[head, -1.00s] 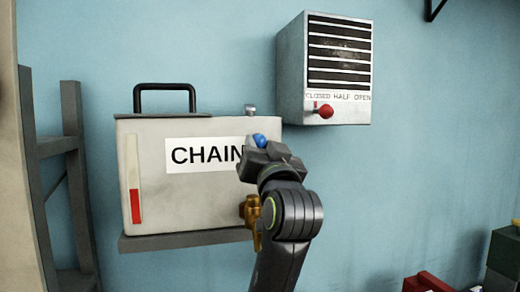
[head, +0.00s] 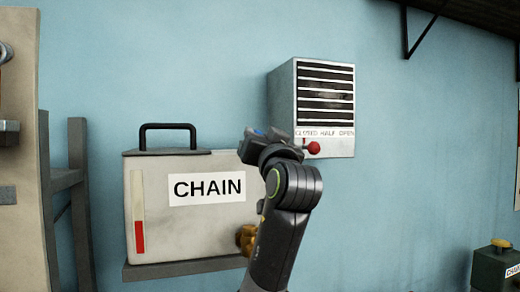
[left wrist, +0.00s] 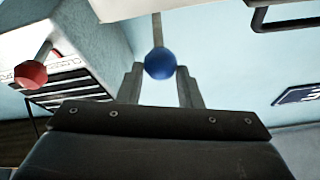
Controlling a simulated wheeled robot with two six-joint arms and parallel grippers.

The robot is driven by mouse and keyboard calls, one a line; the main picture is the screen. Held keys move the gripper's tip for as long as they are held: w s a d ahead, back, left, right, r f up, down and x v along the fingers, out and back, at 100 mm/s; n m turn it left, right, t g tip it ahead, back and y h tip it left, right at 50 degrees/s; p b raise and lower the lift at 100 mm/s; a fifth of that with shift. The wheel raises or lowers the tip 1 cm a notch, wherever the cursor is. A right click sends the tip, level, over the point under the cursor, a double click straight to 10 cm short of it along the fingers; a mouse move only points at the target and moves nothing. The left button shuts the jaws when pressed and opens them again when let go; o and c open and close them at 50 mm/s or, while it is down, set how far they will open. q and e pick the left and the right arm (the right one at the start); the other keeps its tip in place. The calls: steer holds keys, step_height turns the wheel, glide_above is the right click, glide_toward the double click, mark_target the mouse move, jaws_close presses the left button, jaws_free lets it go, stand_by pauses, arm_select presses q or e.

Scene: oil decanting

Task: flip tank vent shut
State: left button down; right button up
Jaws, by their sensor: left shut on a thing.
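The grey tank (head: 160,230) labelled CHAIN sits on a wall shelf at left centre, with a black handle on its lid. My left gripper (head: 258,140) is at the tank's upper right corner, shut on a blue knob (head: 260,132). In the left wrist view the blue knob (left wrist: 159,63) lies between my two fingers (left wrist: 160,85), on a thin stem running up to the pale tank. In the head view the gripper hides the stem and its mount.
A louvred wall box (head: 325,95) with a red knob (head: 313,147) is just right of the gripper. A brass tap (head: 247,238) shows beside my forearm. A grey rack (head: 78,190) stands left. A green box (head: 495,268) is at lower right.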

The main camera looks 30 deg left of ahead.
arm_select(q)
steer(key=r, duration=0.1)
steer(key=r+g+h+p, duration=0.1)
steer(key=r+g+p, duration=0.1)
steer(key=shift+w+a+r+h, duration=0.15)
steer(key=shift+w+r+h, duration=0.1)
steer(key=shift+w+h, duration=0.05)
steer(key=c, duration=2)
jaws_free()
steer(key=o, duration=0.5)
steer(key=shift+s+a+f, duration=0.1)
steer(key=shift+s+a, duration=0.15)
steer(key=shift+s, duration=0.05)
steer(key=o, duration=0.5)
steer(key=shift+a+f, duration=0.1)
steer(key=shift+c, duration=0.2)
steer(key=shift+w+d, duration=0.2)
steer(key=shift+w, duration=0.05)
steer(key=b+v, duration=0.9)
steer(key=v, duration=0.8)
steer(key=shift+s+d, duration=0.15)
steer(key=shift+s, duration=0.05)
